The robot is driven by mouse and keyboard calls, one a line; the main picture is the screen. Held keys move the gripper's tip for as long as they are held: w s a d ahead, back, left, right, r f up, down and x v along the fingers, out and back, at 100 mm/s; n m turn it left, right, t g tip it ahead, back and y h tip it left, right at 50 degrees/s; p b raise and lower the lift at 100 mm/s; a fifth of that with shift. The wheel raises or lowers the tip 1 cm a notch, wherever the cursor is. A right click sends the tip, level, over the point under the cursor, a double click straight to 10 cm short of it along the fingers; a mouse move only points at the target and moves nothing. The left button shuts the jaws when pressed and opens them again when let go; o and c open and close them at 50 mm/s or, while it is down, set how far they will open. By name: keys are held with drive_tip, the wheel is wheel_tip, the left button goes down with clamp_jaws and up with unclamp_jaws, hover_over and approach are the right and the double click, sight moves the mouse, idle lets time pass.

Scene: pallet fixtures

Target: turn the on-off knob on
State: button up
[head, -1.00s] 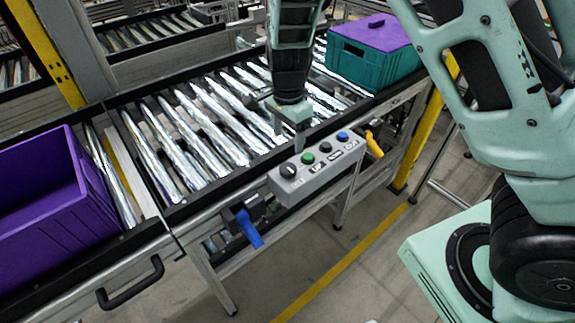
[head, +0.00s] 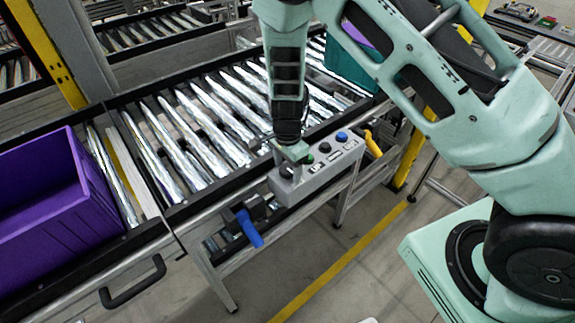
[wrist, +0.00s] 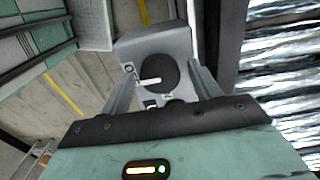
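The on-off knob (wrist: 157,75) is a round black dial with a white pointer line, on the end of a grey control box (wrist: 150,42). In the wrist view the pointer lies roughly sideways, its left end near a round mark. My gripper (wrist: 162,78) is open, with one finger on each side of the knob in that view. I cannot tell whether the fingers touch it. In the head view my gripper (head: 291,163) is right over the knob end of the control box (head: 318,175) and partly hides the knob (head: 286,172).
A black button (head: 324,147) and a blue button (head: 341,137) sit along the box; a green one is mostly hidden. The roller conveyor (head: 190,135) runs behind it. A purple crate (head: 60,200) stands at left, a teal crate (head: 350,68) behind my arm. Blue (head: 249,228) and yellow (head: 373,144) handles are nearby.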

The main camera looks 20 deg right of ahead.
drive_tip(key=c, duration=0.8)
drive_tip(key=n+b, duration=0.1)
drive_tip(key=n, duration=0.3)
drive_tip(key=shift+n+b, duration=0.3)
drive_tip(key=shift+n, duration=0.1)
drive_tip(key=n+b, duration=0.1)
drive_tip(key=n, duration=0.3)
drive_tip(key=n+b, duration=0.1)
drive_tip(key=n, duration=0.4)
drive_tip(key=shift+b, duration=0.4)
drive_tip(key=shift+n+b, duration=0.4)
drive_tip(key=shift+n, duration=1.6)
drive_tip(key=o, duration=1)
drive_tip(key=shift+c, duration=0.2)
